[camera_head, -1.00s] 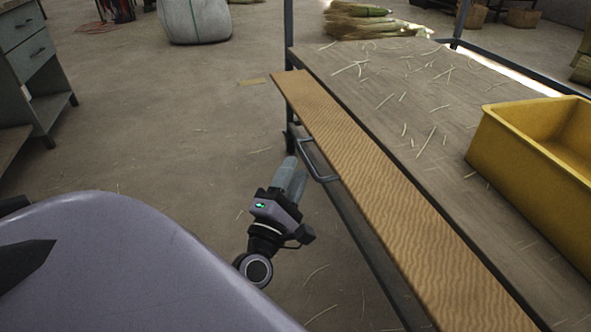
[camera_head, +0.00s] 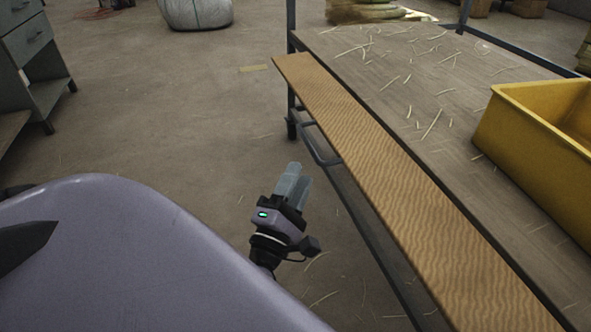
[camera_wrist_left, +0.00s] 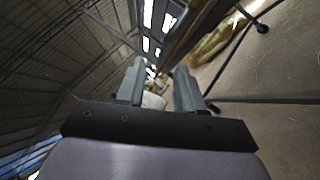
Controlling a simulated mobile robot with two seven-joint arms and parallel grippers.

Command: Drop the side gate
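A long wooden plank (camera_head: 385,175), which looks like the side gate, runs along the near left side of a cart. I cannot tell whether it is latched. A dark metal handle-like bar (camera_head: 320,150) sticks out below its left edge near the far end. My left gripper (camera_head: 293,180) is left of the plank, a little nearer to me than the bar and apart from it. In the left wrist view its two fingers (camera_wrist_left: 158,88) are spread with nothing between them. My right gripper is not in view.
The cart deck (camera_head: 400,85) has scattered straw and a yellow bin (camera_head: 535,145) on the right. A grey drawer cabinet (camera_head: 28,60) stands at far left. A white sack (camera_head: 197,10) stands at the back. Floor left of the cart is mostly clear.

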